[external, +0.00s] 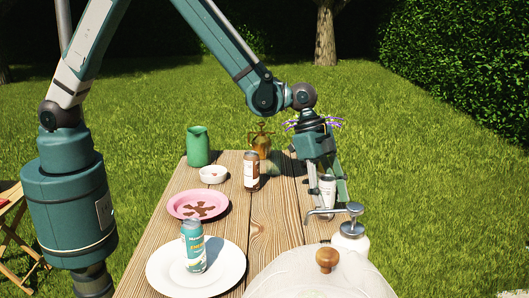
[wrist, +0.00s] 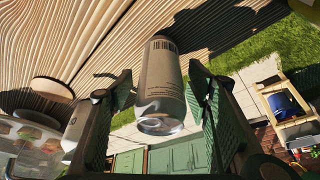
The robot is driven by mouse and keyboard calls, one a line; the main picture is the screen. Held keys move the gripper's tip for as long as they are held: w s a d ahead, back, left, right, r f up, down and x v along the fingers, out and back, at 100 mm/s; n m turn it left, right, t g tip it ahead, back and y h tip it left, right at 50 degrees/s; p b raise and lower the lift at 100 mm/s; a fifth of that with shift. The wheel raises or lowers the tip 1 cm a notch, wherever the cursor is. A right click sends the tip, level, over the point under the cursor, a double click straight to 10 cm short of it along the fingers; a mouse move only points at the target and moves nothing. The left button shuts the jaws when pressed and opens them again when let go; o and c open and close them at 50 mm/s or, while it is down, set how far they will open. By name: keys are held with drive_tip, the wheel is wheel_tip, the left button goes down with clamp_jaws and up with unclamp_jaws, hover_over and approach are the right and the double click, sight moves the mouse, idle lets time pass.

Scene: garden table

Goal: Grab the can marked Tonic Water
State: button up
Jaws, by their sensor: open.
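A silver-grey can (external: 327,188) stands on the wooden table near its right edge in the external view. It also shows in the wrist view (wrist: 161,85), with a barcode panel facing the camera; I cannot read a name on it. My gripper (external: 327,190) points down over this can. In the wrist view my gripper (wrist: 160,108) is open, with one finger on each side of the can and gaps visible on both sides. A brown can with a white label (external: 252,171) and a teal can (external: 194,246) stand elsewhere; neither shows the words Tonic Water legibly.
The teal can stands on a white plate (external: 228,272). A pink plate (external: 198,205), a white bowl (external: 213,174), a green pitcher (external: 198,146) and a brown pot (external: 261,142) stand farther back. A pump bottle (external: 350,240) and a mesh dome (external: 310,275) are close in front of my gripper.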

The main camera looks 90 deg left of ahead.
drive_tip(key=shift+x, duration=1.3)
drive_tip(key=c, duration=1.1)
